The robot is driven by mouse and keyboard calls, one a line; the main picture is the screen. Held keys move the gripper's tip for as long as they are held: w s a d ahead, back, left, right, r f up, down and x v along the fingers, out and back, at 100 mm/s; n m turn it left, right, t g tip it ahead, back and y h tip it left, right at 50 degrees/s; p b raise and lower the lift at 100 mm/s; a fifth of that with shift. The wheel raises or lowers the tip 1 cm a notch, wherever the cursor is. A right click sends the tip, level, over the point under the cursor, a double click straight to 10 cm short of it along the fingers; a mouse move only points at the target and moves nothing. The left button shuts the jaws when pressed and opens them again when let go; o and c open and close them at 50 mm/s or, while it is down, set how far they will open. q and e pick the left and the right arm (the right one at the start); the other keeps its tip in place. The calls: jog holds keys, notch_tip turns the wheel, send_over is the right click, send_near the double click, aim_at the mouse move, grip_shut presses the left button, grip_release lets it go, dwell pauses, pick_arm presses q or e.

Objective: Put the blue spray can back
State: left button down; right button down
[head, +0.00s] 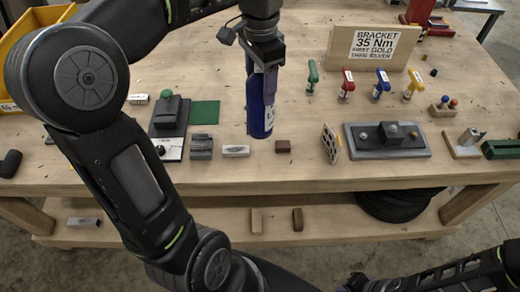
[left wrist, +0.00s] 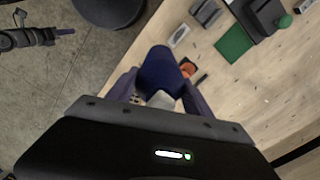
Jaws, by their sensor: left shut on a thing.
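The blue spray can (head: 257,108) is held by my left gripper (head: 264,68), above the front middle of the workbench (head: 240,178). Its long axis looks roughly vertical in the head view. A pale label shows on its side. In the left wrist view the blue can (left wrist: 160,70) sits between the two fingers of the left gripper (left wrist: 160,95), which are shut on it. The gripper hides part of the can. My right gripper (head: 358,283) is at the bottom edge of the head view, away from the can; its jaw opening is unclear.
A green square (head: 205,112), a white block (head: 236,151) and a reddish-brown block (head: 283,146) lie near the can. A standing dotted plate (head: 330,144) and grey fixture (head: 388,150) are to the right. Coloured-handled tools (head: 347,85) stand before the bracket sign (head: 375,46). A yellow bin (head: 22,35) is far left.

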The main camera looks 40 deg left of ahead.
aim_at(260, 115)
pick_arm(q)
jog(key=shift+s+d, duration=0.15)
jog(key=shift+s, duration=0.05)
jog(key=shift+w+f+b, duration=0.1)
jog(key=shift+f+b, duration=0.2)
notch_tip(260, 115, down, 5)
jog(key=b, duration=0.4)
jog(key=shift+f, duration=0.25)
notch_tip(260, 115, down, 4)
jog(key=shift+r, duration=0.15)
